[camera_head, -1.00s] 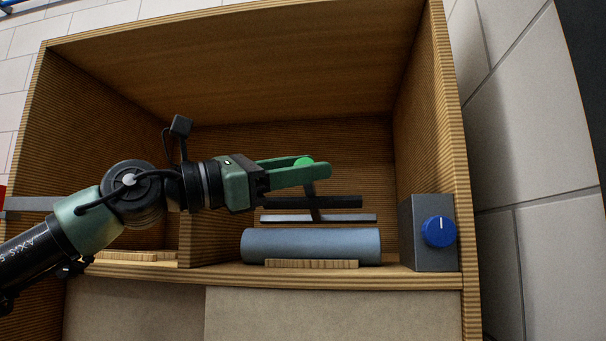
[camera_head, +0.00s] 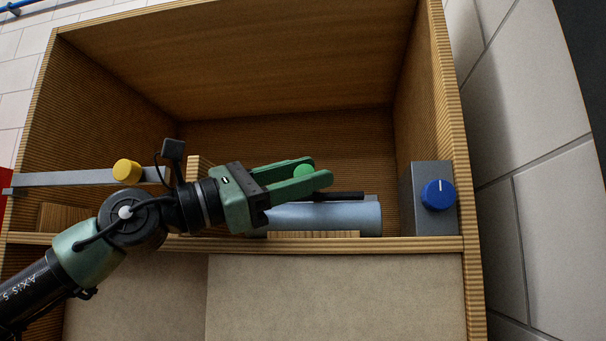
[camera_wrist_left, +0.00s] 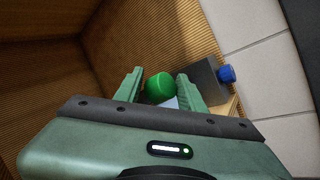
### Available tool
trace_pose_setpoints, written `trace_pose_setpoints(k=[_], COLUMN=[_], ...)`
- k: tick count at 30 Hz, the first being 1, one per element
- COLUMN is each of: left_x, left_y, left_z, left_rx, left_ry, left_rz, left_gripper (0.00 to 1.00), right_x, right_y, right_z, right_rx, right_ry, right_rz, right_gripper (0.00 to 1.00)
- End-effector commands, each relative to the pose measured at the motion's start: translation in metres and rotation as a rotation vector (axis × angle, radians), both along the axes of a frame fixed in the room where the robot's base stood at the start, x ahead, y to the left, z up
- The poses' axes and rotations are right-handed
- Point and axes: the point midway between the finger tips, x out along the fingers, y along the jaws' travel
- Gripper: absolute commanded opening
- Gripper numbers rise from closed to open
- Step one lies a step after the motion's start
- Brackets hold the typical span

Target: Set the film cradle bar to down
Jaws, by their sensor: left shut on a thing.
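The film cradle bar shows as a dark bar (camera_head: 345,195) low over a blue-grey roll (camera_head: 330,218) inside the wooden cabinet. From this angle I cannot tell whether the bar touches the roll. Its green knob (camera_head: 303,170) sits between the fingers of my left gripper (camera_head: 318,172), which is shut on it. The left wrist view also shows the green knob (camera_wrist_left: 158,88) between the two fingers (camera_wrist_left: 159,76). My gripper hides the left part of the bar and roll. My right gripper is not in view.
A grey box (camera_head: 420,172) with a blue dial (camera_head: 438,194) stands right of the roll, against the cabinet's side wall (camera_head: 448,120). A grey lever (camera_head: 75,179) with a yellow knob (camera_head: 127,170) lies at the left. The upper cabinet space is free.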

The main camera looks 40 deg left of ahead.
Motion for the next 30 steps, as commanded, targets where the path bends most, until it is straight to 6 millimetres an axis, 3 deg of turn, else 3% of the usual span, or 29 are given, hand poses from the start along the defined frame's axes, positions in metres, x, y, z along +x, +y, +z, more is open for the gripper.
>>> trace_pose_setpoints(k=[3,4,5,20,26,30], left_x=[0.002,0.002,0.002,0.001,0.002,0.003], left_y=[-0.001,-0.001,-0.001,0.0,0.0,0.0], left_z=[-0.004,-0.004,-0.004,0.002,0.032,0.066], left_rx=[0.002,0.002,0.002,0.0,0.001,0.002], left_ry=[0.012,0.012,0.012,0.003,0.004,0.004], left_rz=[-0.003,-0.003,-0.003,0.001,0.001,0.002], left_gripper=[0.0,0.42,0.51,0.52,0.52,0.52], right_x=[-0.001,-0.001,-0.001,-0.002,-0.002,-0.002], right_y=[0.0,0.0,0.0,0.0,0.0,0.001], right_z=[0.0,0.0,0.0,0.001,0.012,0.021], right_rx=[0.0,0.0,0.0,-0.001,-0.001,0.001], right_ry=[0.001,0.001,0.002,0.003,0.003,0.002], right_rz=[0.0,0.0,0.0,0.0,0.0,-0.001], right_gripper=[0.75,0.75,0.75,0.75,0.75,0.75])
